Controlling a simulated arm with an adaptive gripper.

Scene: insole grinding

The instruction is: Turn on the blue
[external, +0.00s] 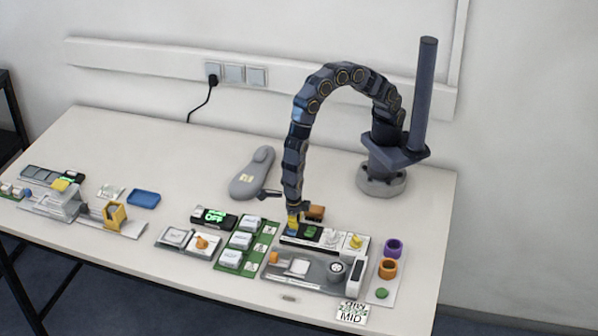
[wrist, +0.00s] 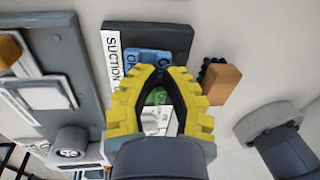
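A blue switch (wrist: 150,56) sits on a dark panel (wrist: 120,30) labelled SUCTION in the wrist view, just beyond my fingertips. In the external view its blue surface (external: 291,232) shows at the left end of the panel, under my gripper. My gripper (wrist: 167,68) has yellow fingers that come together at the tips, with nothing held between them. In the external view my gripper (external: 293,222) points down right over the blue switch. I cannot tell whether it touches. A green switch (wrist: 157,96) shows through the gap between the fingers, and also in the external view (external: 311,232).
An orange block (wrist: 221,80) stands close beside the fingers. White and yellow knobs (external: 355,241) lie to the right on the panel. A grey grinding unit (external: 310,270) is in front. A grey handheld device (external: 252,172) lies behind left. The table's back is clear.

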